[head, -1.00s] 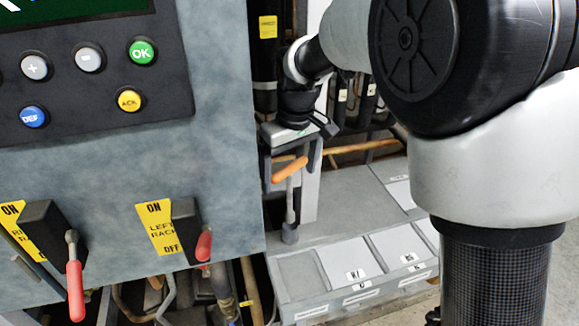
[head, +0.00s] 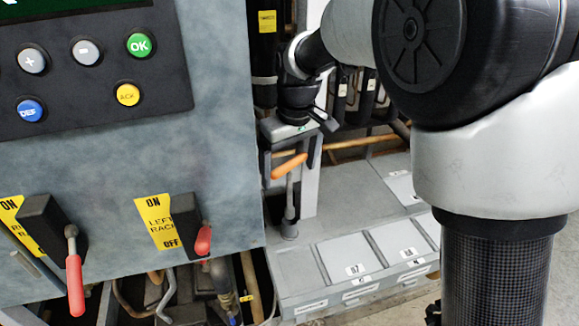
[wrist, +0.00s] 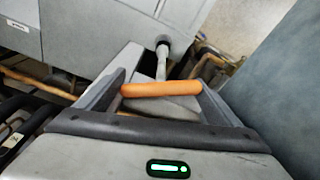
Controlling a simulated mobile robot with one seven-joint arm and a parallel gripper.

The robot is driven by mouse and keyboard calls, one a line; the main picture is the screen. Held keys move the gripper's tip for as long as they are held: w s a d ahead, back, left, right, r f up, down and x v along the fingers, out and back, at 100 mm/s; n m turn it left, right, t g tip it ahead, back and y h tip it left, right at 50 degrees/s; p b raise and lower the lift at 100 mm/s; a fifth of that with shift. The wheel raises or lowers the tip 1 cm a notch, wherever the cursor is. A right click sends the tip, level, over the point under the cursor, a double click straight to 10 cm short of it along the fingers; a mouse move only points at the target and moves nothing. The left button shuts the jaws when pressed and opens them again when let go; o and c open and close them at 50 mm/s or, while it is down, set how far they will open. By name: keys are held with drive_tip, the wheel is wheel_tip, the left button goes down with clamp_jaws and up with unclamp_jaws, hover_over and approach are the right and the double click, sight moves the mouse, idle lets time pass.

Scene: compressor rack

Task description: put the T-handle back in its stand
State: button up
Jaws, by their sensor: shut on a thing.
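The T-handle has an orange crossbar (head: 289,166) and a grey shaft that hangs down nearly upright in the head view. My gripper (head: 291,160) is shut on the crossbar, with a finger at each side. In the wrist view the orange crossbar (wrist: 161,89) lies between the fingers, and the shaft runs away to a thicker grey end (wrist: 163,45). A short grey round stand (head: 289,232) is on the grey ledge directly below the shaft. The shaft's lower end is at or just above the stand; I cannot tell whether it is inside.
A grey panel with buttons and two red-tipped levers (head: 203,240) (head: 75,285) is left of the gripper. The grey ledge (head: 300,265) holds labelled lids (head: 345,260) to the right. Copper pipes (head: 360,142) and black tubes run behind.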

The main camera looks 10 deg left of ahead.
drive_tip(key=shift+f, duration=0.1)
drive_tip(key=shift+f+b, duration=1.3)
drive_tip(key=shift+f, duration=0.6)
drive_tip(key=shift+f+b, duration=1.05)
drive_tip(key=shift+f, duration=0.7)
drive_tip(key=o, duration=1.9)
drive_tip(key=shift+c, duration=0.2)
drive_tip(key=shift+r, duration=0.1)
